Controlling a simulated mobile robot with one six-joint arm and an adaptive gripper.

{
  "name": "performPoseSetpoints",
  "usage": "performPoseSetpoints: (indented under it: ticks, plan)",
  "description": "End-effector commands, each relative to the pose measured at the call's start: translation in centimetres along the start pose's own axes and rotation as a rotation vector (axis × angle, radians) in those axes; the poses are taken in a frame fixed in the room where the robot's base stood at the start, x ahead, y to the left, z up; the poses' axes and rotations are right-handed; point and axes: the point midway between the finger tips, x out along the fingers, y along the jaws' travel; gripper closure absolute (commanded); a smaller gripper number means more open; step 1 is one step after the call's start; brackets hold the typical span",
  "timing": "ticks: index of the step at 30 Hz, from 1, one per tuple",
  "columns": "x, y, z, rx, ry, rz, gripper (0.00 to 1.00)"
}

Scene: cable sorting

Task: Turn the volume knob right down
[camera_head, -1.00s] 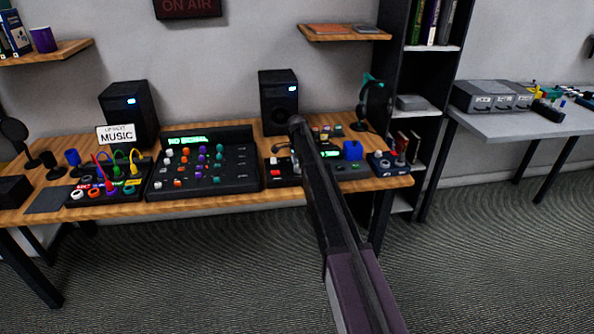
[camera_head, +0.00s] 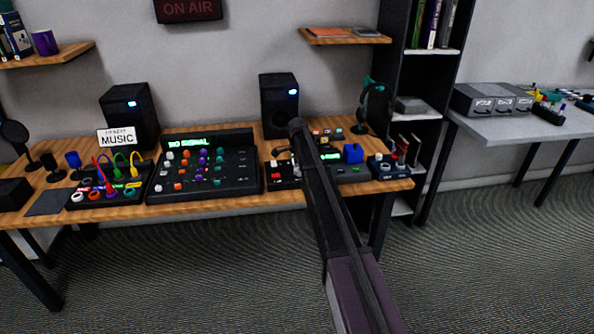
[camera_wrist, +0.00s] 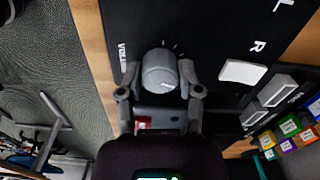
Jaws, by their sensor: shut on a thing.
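The volume knob (camera_wrist: 159,70) is a grey round knob with a white pointer line, on a black panel (camera_wrist: 190,25) in the wrist view. The word VOLUME is printed beside it, with small tick marks around it. My gripper (camera_wrist: 160,78) is shut on the knob, one finger on each side. The pointer line slants towards the lower right of the wrist view. In the head view my arm hides the knob and my fingertips.
A mixer (camera_head: 204,188) with coloured knobs and a patch box with cables (camera_head: 104,190) stand left on the wooden desk. Two speakers (camera_head: 279,105) stand behind. In the wrist view a white button (camera_wrist: 242,72), grey sliders (camera_wrist: 277,90) and coloured buttons (camera_wrist: 290,128) lie right of the knob.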

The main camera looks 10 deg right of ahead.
Motion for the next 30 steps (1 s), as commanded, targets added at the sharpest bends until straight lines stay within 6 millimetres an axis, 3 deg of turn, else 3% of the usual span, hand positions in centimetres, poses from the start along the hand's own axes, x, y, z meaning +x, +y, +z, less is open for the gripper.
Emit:
performPoseSetpoints:
  ticks: [30]
  plan:
    - [0.02, 0.08, -0.18, -0.062, 0.0, 0.001, 1.0]
